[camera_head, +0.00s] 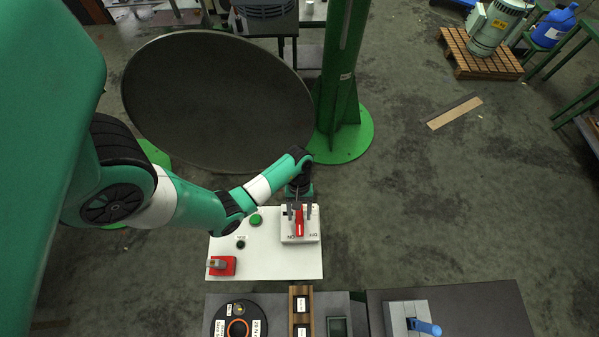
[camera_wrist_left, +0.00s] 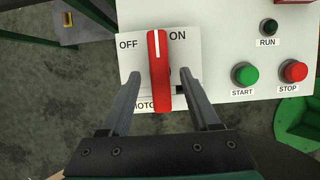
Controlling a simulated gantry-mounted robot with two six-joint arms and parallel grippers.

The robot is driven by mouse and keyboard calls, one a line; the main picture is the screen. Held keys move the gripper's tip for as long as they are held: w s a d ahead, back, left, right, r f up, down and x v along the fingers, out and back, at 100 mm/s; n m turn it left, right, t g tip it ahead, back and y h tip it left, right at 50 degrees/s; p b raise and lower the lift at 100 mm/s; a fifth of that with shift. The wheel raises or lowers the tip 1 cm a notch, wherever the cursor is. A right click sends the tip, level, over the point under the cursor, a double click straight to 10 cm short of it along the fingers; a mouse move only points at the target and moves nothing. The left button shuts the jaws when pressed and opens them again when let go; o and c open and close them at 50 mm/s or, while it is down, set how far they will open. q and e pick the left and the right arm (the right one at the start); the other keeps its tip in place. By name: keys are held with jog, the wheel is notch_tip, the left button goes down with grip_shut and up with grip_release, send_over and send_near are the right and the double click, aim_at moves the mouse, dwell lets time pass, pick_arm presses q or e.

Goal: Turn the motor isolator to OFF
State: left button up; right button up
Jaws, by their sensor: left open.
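The motor isolator is a pale plate (camera_head: 313,232) with a red handle (camera_head: 299,222) on the white control panel (camera_head: 285,264). In the left wrist view the red handle (camera_wrist_left: 159,82) stands nearly upright in the picture, its white line between the OFF label (camera_wrist_left: 128,44) and the ON label (camera_wrist_left: 178,35). My left gripper (camera_head: 298,209) is open, with one finger on each side of the handle. In the wrist view there are gaps between both fingers (camera_wrist_left: 159,73) and the handle. The lower label is partly hidden by the fingers. My right gripper is not in view.
The panel also holds a green START button (camera_wrist_left: 245,75), a red STOP button (camera_wrist_left: 295,71), a dark RUN lamp (camera_wrist_left: 269,27) and a red box (camera_head: 222,266). A green column (camera_head: 340,90) and a large dark disc (camera_head: 215,100) stand behind.

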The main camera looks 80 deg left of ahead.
pick_arm(q)
jog(key=shift+x, duration=0.8)
grip_shut()
